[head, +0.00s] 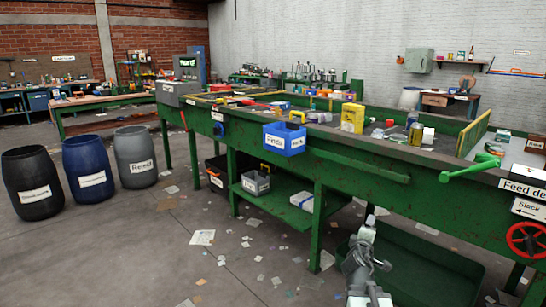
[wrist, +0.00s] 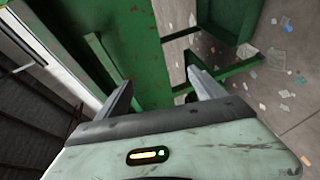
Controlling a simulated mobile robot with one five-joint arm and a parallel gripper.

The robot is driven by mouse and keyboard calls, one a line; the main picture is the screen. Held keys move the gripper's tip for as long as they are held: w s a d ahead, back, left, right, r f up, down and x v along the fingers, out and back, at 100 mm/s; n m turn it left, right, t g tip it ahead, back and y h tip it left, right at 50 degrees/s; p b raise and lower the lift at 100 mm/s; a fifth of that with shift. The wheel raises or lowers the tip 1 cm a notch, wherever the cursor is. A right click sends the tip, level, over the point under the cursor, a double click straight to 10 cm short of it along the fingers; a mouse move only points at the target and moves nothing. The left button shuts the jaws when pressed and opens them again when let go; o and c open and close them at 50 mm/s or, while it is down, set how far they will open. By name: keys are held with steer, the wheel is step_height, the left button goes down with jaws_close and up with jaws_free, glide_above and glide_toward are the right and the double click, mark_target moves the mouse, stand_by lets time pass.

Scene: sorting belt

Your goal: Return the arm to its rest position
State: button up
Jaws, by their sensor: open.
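My arm rises from the bottom of the head view, in front of the green sorting bench (head: 275,140). My gripper (head: 369,222) is at its upper end, below the bench top. In the wrist view, my gripper (wrist: 158,84) has its two grey fingers spread apart. Nothing is between them. Beyond the fingers are green metal beams of the bench (wrist: 140,50) and part of the littered floor. Whether a finger touches a beam cannot be told.
A green tray (head: 425,262) lies low beside my arm. A green lever (head: 470,167) and a red handwheel (head: 527,240) stick out at the right. A blue bin (head: 284,139) hangs on the bench front. The floor at left centre is open, with scattered paper.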

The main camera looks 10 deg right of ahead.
steer(key=s+a+f+m+g+y, duration=0.2)
steer(key=a+f+m+g, duration=0.1)
steer(key=a+f, duration=0.4)
steer(key=s+a+f+m+g+y, duration=0.25)
steer(key=a+f, duration=0.35)
steer(key=a, duration=0.3)
steer(key=s+a+f+m+g+y, duration=0.2)
steer(key=s+a+f+g, duration=0.1)
steer(key=s+a, duration=0.25)
steer(key=s+a+f+m+g+y, duration=0.2)
steer(key=s+a+f+m+g, duration=0.15)
steer(key=s, duration=0.35)
step_height(320, 180, up, 34)
steer(key=s+g+p, duration=0.1)
steer(key=p, duration=3.2)
steer(key=shift+a+r+p, duration=0.15)
steer(key=shift+a+p, duration=0.1)
steer(key=shift+p, duration=0.15)
